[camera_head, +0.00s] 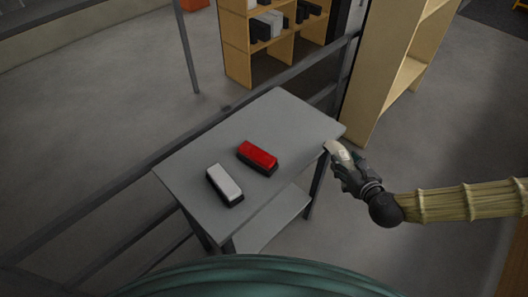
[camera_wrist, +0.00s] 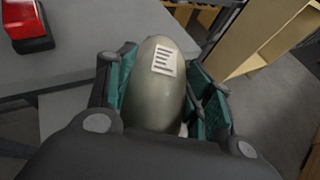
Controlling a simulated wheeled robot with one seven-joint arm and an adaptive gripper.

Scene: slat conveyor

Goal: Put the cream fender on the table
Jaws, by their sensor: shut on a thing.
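The cream fender (camera_wrist: 150,97) is a rounded, cream-grey body with a white striped label, seen in the wrist view between the teal pads of my gripper (camera_wrist: 160,95). My gripper is shut on it. In the head view the fender (camera_head: 338,151) shows at the tip of my gripper (camera_head: 342,160), at the right edge of the grey table (camera_head: 283,113). I cannot tell from the views how high it is above the table's level. The table also shows at the upper left of the wrist view (camera_wrist: 95,45).
A red-topped block (camera_head: 257,155) and a white-topped block (camera_head: 224,183) lie on the table's left and middle part. The table's far right part is bare. A lower shelf (camera_head: 272,219) sits under the table. A wooden shelf unit (camera_head: 380,90) stands behind, and a dark rail runs along the table's far side.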

